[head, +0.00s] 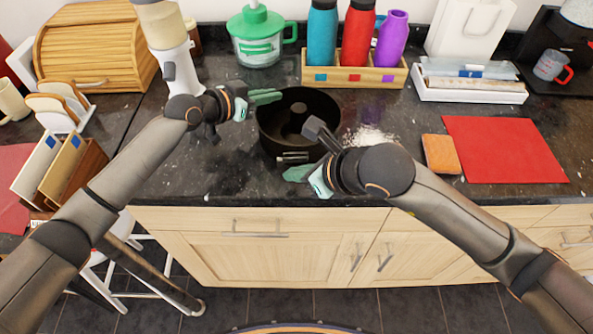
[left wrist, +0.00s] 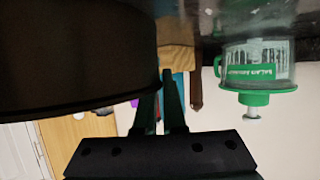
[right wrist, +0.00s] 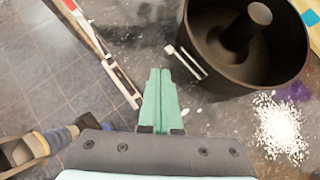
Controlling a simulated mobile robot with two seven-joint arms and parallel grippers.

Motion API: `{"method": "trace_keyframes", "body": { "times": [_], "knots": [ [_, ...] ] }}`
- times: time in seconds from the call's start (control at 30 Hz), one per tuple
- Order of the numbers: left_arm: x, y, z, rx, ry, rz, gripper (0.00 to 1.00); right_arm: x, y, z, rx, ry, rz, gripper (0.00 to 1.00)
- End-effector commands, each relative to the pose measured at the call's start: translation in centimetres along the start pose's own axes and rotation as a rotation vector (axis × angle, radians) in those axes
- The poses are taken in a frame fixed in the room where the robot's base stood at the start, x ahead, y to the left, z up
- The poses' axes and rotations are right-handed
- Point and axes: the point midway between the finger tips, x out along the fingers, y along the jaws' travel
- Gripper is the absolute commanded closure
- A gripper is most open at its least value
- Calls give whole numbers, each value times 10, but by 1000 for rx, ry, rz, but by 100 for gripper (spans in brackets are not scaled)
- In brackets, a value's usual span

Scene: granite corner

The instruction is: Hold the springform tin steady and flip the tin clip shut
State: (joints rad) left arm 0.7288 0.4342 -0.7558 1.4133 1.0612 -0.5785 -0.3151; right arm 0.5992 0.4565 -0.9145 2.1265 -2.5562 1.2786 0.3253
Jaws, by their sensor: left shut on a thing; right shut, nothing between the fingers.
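The dark springform tin (head: 268,133), with a tube in its middle, stands upright on the granite counter. Its wall fills the upper left of the left wrist view (left wrist: 80,60). My left gripper (head: 268,97) is shut on the tin's rim at its left side. The tin clip (head: 293,157) is a pale metal piece on the tin's front wall. In the right wrist view the clip (right wrist: 188,61) shows as two thin bars that seem to stand off the wall. My right gripper (head: 296,174) is shut and empty, just in front of the clip, with a small gap between them.
White powder (head: 368,136) is spilled right of the tin. An orange sponge (head: 440,154) and a red mat (head: 505,150) lie farther right. Behind stand a bottle rack (head: 352,78) and a green-lidded jug (head: 260,45). The counter's front edge is close to my right gripper.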

Motion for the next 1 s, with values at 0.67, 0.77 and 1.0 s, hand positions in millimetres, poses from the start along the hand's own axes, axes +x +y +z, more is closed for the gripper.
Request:
{"method": "trace_keyframes", "body": {
  "times": [0.67,0.77,1.0],
  "knots": [
    [0,0,1,-2,-1,1,100,-107,0,0,-2,-2,-2,100],
    [0,0,1,-1,-1,1,100,-116,0,0,-1,-1,-1,100],
    [0,0,1,-1,-1,1,100,-121,0,0,0,0,0,100]
  ]
}}
